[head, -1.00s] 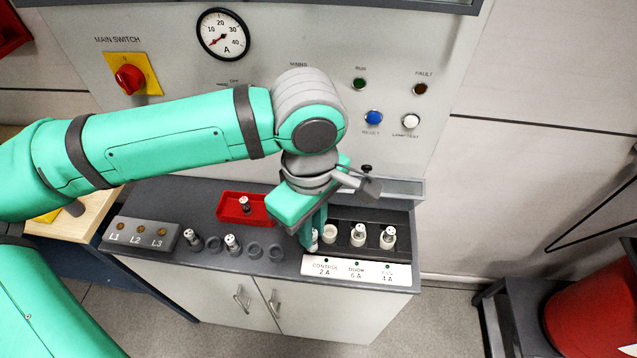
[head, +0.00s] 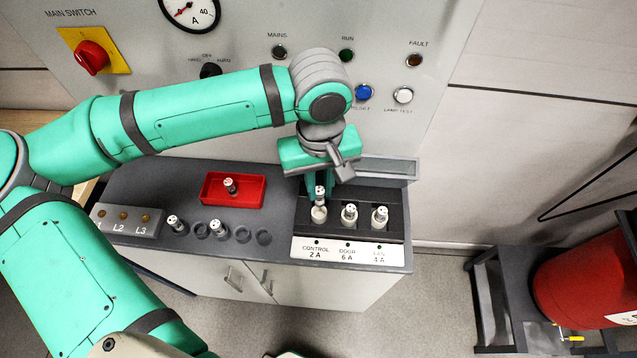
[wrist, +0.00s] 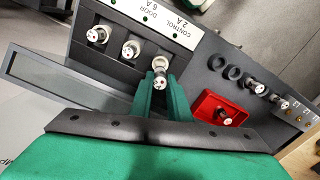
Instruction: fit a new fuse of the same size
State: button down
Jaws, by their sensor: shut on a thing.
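My gripper (head: 319,186) is shut on a small fuse (head: 320,193), silver-capped and upright. It is at the white CONTROL 2 A holder (head: 319,215), at the left of the fuse panel. Whether the fuse is seated or just above the holder, I cannot tell. In the wrist view, the fuse (wrist: 160,82) shows between the green fingertips. The DOOR 6 A holder (head: 349,216) and the FAN 4 A holder (head: 380,218) each carry a fuse. Another fuse (head: 230,186) stands in the red tray (head: 252,196). Two more fuses (head: 175,223) (head: 218,229) stand in the spare row.
Empty round sockets (head: 242,234) lie between and right of the spare fuses. The L1-L3 block (head: 125,220) is at the left. The switch panel (head: 440,60) rises behind.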

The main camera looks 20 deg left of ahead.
aim_at(319, 203)
jog(key=shift+d+f, duration=0.1)
jog(key=shift+f, duration=1.7)
jog(key=shift+s+f, duration=0.1)
jog(key=shift+f, duration=0.95)
jog(key=shift+f, duration=0.2)
jog(key=shift+f, duration=0.35)
jog(key=c, duration=1.9)
grip_release()
jog(key=shift+c, duration=0.2)
